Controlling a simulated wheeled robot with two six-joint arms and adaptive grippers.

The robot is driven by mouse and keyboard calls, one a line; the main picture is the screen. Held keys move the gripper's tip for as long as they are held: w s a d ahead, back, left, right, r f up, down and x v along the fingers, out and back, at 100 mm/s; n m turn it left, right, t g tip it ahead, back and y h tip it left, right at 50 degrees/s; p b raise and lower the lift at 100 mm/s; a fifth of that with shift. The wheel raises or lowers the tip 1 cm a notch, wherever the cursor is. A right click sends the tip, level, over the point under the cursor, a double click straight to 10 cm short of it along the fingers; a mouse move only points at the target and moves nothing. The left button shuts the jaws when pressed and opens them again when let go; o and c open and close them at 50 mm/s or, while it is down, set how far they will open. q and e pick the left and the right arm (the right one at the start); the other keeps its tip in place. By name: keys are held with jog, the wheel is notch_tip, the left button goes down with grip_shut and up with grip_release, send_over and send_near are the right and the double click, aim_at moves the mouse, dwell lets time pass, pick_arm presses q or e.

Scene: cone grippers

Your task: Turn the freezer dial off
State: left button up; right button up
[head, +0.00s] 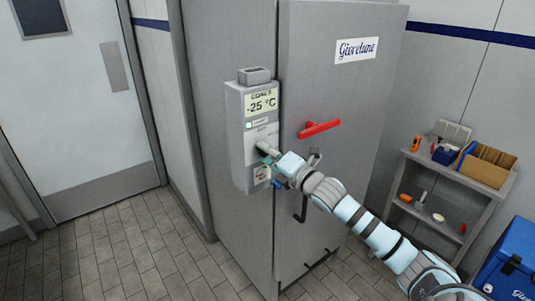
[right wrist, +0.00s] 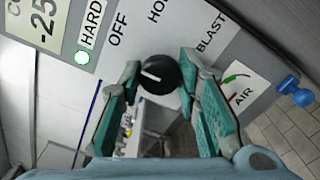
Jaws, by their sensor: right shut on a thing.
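The freezer's control box (head: 238,150) is on the front of the tall grey freezer cabinet (head: 300,70). Its display (head: 261,101) reads -25 °C, with a lit green lamp (right wrist: 82,57) beside the word HARD. The round black dial (right wrist: 160,74) has a white pointer mark on its left side. The labels OFF (right wrist: 118,29), one starting HO, and BLAST lie around it. I cannot tell exactly which label the mark meets. My right gripper (right wrist: 160,72) is shut on the dial, one finger on each side. In the head view my right gripper (head: 270,153) largely hides the dial. My left gripper is out of view.
A blue knob (right wrist: 296,94) sticks out near the AIR gauge sticker (right wrist: 238,84). A red handle (head: 319,128) is on the freezer door, right of the box. A shelf (head: 452,192) with boxes and a blue cooler (head: 512,262) stand at right. Tiled floor is clear at left.

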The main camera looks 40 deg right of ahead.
jog(key=shift+r+n, duration=0.25)
jog(key=shift+n, duration=0.05)
jog(key=o, duration=0.8)
jog(key=shift+w, duration=0.1)
jog(key=o, duration=0.3)
jog(key=shift+f, duration=0.15)
jog(key=shift+o, duration=0.2)
